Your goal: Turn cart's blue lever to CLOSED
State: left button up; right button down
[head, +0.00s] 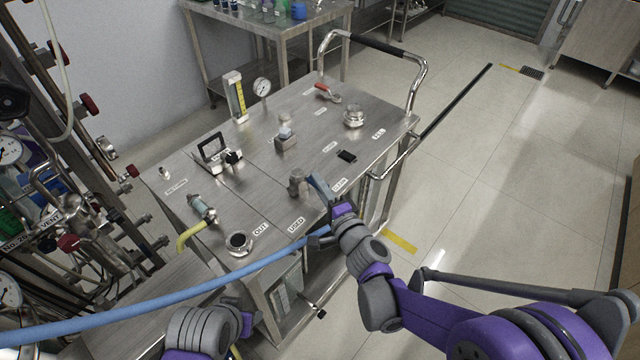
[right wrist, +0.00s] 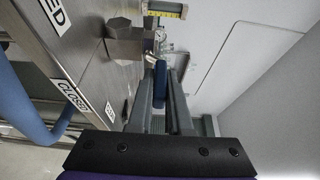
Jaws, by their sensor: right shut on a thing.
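The cart (head: 262,180) has a steel top with printed labels. Its blue lever (head: 318,186) sits on a metal valve body (head: 297,182) near the cart's front edge and points out toward that edge. In the right wrist view the blue lever (right wrist: 159,80) is between my right fingers, with the valve body (right wrist: 126,45) beyond. My right gripper (head: 333,200) is shut on the lever's outer part, hiding its end. The CLOSED label (right wrist: 73,96) lies left of the lever in the wrist view. My left forearm shows at the bottom; its gripper is not visible.
A blue hose (head: 170,300) runs across the front of the cart. A yellow-ended hose fitting (head: 196,232), an open port (head: 238,243) and a red lever (head: 327,92) are on the top. Pipework stands at left; the floor at right is clear.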

jog(key=c, duration=0.8)
grip_release()
jog(key=shift+c, duration=0.2)
jog(key=shift+s+d, duration=0.1)
jog(key=v, duration=1)
jog(key=shift+s, duration=0.25)
jog(key=shift+d, duration=0.1)
